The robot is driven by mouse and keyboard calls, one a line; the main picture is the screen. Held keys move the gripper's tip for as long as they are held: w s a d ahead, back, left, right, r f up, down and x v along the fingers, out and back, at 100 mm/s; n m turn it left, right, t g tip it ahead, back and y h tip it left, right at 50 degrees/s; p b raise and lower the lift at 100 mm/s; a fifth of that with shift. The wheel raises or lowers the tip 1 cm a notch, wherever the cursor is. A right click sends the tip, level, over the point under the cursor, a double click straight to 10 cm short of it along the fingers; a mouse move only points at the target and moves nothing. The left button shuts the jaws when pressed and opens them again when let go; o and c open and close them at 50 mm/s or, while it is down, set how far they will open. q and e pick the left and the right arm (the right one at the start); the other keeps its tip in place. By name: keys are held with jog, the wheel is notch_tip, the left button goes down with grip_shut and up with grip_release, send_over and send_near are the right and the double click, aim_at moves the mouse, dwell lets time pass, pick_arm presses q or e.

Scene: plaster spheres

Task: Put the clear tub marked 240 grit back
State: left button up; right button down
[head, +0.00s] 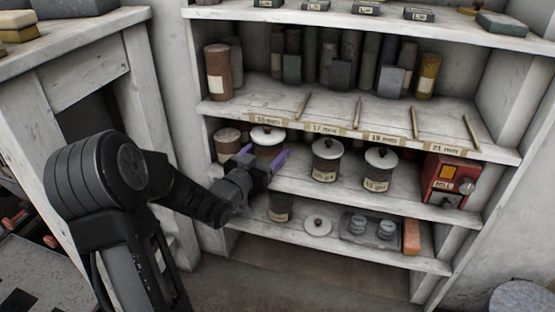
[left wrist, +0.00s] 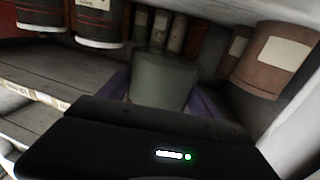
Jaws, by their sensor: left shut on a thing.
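My left gripper (head: 264,160) reaches over the left part of the middle shelf. In the left wrist view its purple fingers (left wrist: 163,98) are on either side of a plain grey-green tub (left wrist: 163,80), and it is shut on it. In the head view a tub with a white knobbed lid (head: 267,135) shows at the fingers and seems to be the same one; its lower part is hidden by the gripper. No 240 grit mark can be read on it. My right gripper is not in view.
A brown jar (head: 228,143) stands left of the gripper. Two white-lidded jars (head: 326,160) (head: 380,168) and a red box (head: 449,180) stand to its right. The shelf above, with labels (head: 325,129), is close overhead. An open-looking jar (head: 280,207) and loose lid (head: 318,226) are below.

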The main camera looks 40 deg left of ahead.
pick_arm(q)
jog(key=w+a, duration=0.1)
jog(key=w, duration=0.1)
jog(key=w+a+f+b, duration=0.1)
jog(key=w, duration=0.2)
jog(key=w+a+f+b, duration=0.1)
jog(key=w, duration=0.2)
jog(key=shift+w, duration=0.1)
notch_tip(320, 180, down, 4)
jog(key=b, duration=0.2)
jog(key=shift+f+b, duration=0.25)
jog(key=shift+b, duration=0.1)
jog(key=shift+w+f+b, duration=0.1)
jog(key=shift+f+b, duration=0.25)
jog(key=shift+w+r, duration=0.1)
